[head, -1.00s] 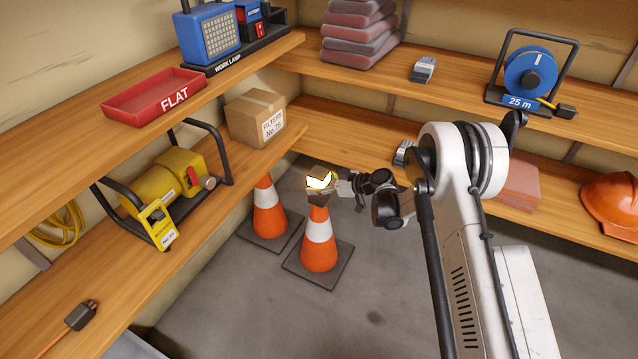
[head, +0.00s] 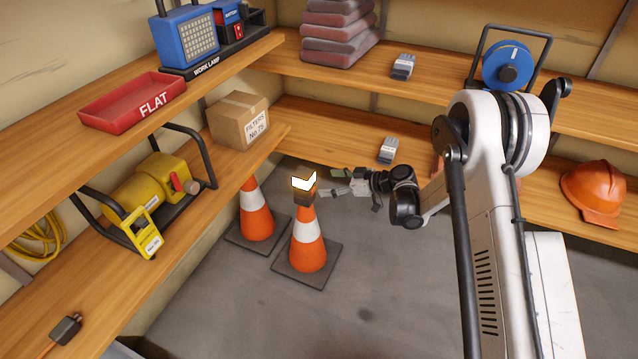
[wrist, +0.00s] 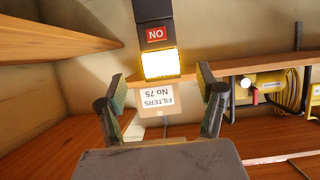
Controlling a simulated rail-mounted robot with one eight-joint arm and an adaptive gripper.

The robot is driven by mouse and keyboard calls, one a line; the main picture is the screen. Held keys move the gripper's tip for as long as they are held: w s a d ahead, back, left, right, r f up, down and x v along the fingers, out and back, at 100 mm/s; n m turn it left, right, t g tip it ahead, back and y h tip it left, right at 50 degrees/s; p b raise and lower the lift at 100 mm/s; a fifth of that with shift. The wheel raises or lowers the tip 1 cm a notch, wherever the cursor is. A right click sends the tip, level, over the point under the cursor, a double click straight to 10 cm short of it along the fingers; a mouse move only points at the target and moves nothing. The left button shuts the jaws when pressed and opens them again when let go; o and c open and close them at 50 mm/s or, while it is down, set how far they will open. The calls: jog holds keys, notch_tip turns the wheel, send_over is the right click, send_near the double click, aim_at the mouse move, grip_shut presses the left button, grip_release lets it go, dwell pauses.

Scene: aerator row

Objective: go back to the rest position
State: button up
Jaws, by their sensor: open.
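In the wrist view my two fingers (wrist: 161,77) stand wide apart. The glowing panel (wrist: 162,64) shows beyond and between them, with a gap, on a dark post with a red label that reads ON upside down. What carries the block is hidden. Two orange and white cones (head: 308,255) stand on the floor behind and below it.
Left shelves hold a red FLAT tray (head: 130,108), a yellow machine (head: 150,190), a FILTERS carton (head: 238,118) and a work lamp (head: 187,40). Back shelves hold stacked bags (head: 338,35), a blue reel (head: 508,66) and an orange helmet (head: 597,190).

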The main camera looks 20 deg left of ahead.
jog(key=s+d+r+m+t+h, duration=0.1)
jog(key=s+d+r+m+h, duration=0.3)
jog(key=d+r, duration=0.7)
jog(key=s+d+r+m+t+h, duration=0.2)
jog(key=s+d+r+m, duration=0.3)
jog(key=r, duration=1)
jog(key=s+d+r+m+t+h, duration=0.15)
jog(key=s+d+m+h, duration=0.25)
jog(key=s+d, duration=0.8)
jog(key=s+d+r+m+h, duration=0.3)
jog(key=s+d, duration=0.6)
jog(key=s, duration=0.7)
notch_tip(320, 180, up, 18)
jog(key=p, duration=1.8)
jog(key=shift+s+f, duration=0.25)
jog(key=shift+s, duration=0.05)
jog(key=shift+t, duration=0.25)
